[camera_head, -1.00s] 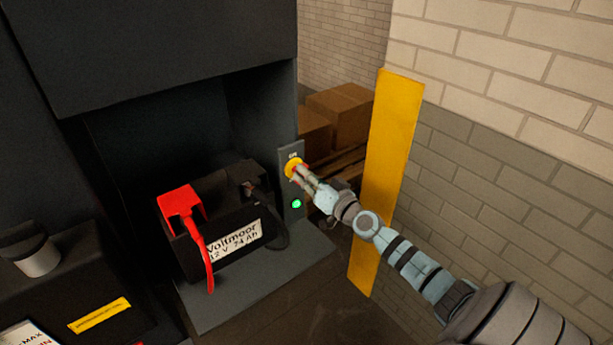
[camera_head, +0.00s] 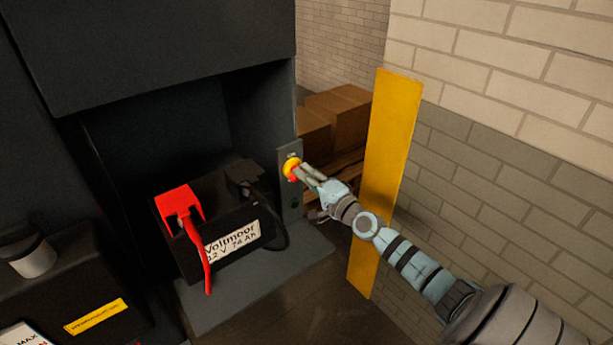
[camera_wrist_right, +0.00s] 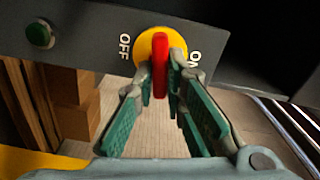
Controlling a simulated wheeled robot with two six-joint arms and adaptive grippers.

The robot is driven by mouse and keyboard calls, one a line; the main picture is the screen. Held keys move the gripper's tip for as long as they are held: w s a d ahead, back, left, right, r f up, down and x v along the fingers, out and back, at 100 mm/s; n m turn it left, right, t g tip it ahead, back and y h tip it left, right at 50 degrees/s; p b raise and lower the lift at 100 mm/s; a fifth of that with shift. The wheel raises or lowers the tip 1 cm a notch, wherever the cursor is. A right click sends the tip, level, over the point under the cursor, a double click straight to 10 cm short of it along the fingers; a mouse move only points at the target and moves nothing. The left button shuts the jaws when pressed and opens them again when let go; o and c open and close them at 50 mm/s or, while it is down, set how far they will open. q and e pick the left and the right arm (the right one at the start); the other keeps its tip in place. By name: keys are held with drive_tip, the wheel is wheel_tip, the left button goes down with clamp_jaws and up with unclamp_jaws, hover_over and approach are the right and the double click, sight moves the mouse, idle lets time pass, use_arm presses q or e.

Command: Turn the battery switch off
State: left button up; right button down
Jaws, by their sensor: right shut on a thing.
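The battery switch is a yellow round base (camera_head: 289,166) with a red handle (camera_wrist_right: 160,69), on a dark panel at the right edge of the battery bay. In the right wrist view, the handle stands upright in the picture, between the OFF label (camera_wrist_right: 125,46) on the left and the ON label (camera_wrist_right: 195,60) on the right. My right gripper (camera_head: 302,173) is shut on the red handle, one finger on each side in the wrist view. The lamp (camera_wrist_right: 40,35) on the same panel looks dark green, unlit. My left gripper is not in view.
A black battery (camera_head: 228,222) with a red terminal cover (camera_head: 180,203) and cables sits in the bay, left of the switch. A yellow post (camera_head: 388,170) stands behind my right arm. Cardboard boxes (camera_head: 338,115) and a brick wall are behind.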

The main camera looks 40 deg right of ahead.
drive_tip(key=shift+r+m, duration=0.2)
drive_tip(key=shift+m, duration=1)
drive_tip(key=c, duration=1.6)
unclamp_jaws()
drive_tip(key=shift+c, duration=0.2)
drive_tip(key=shift+w+f, duration=0.1)
drive_tip(key=shift+f, duration=0.05)
drive_tip(key=shift+f, duration=0.1)
drive_tip(key=s, duration=1.2)
